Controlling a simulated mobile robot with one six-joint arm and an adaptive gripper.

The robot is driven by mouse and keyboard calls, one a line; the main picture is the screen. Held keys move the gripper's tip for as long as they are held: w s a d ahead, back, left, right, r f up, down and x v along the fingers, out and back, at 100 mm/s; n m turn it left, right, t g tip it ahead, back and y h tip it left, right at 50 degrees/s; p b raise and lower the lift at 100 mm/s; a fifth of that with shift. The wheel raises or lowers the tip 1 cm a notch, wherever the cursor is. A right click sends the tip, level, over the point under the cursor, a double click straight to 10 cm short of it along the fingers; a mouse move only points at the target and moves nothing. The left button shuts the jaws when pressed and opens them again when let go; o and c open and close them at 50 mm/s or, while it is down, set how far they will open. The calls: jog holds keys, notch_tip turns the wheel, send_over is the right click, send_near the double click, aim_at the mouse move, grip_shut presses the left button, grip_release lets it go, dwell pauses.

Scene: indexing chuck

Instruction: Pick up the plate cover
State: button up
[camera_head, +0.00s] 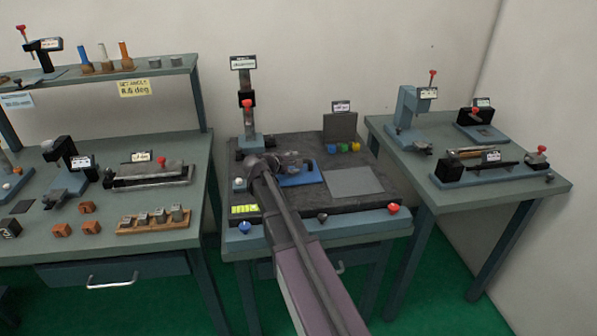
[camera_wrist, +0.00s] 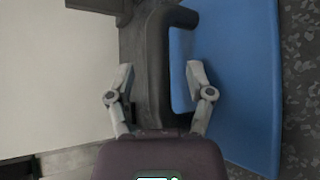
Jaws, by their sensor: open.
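My gripper (camera_wrist: 160,76) is open, with one finger on each side of a dark, bent, handle-like bar (camera_wrist: 158,50) in the wrist view. Whether the fingers touch the bar is unclear. The bar lies over or beside a blue plate (camera_wrist: 245,90). In the head view my gripper (camera_head: 272,162) is at the left edge of the blue plate (camera_head: 300,174), and my arm hides part of the spot. A flat grey plate (camera_head: 353,182) lies to the right, and a dark upright plate (camera_head: 340,127) stands behind. I cannot tell which piece is the plate cover.
A post with a red knob (camera_head: 247,104) stands behind my gripper. Small coloured pieces (camera_head: 343,148) sit by the upright plate. Red and blue knobs line the dark work surface's (camera_head: 330,220) front. Side tables left (camera_head: 60,240) and right (camera_head: 440,190) carry fixtures.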

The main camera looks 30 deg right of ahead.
grip_shut()
jog(key=shift+r, duration=0.15)
dwell(0.4)
notch_tip(320, 180, up, 3)
jog(key=p, duration=0.3)
jog(key=s+a, duration=0.2)
jog(key=s, duration=0.2)
jog(key=s+a+r+p, duration=0.1)
jog(key=s+a, duration=0.1)
jog(key=s, duration=0.2)
jog(key=s+a, duration=0.2)
jog(key=s, duration=0.2)
jog(key=shift+s+r+p, duration=0.3)
jog(key=shift+s+p, duration=0.05)
jog(key=shift+p, duration=0.05)
jog(key=shift+s+a+r, duration=0.1)
jog(key=shift+s+a, duration=0.45)
jog(key=shift+s, duration=0.25)
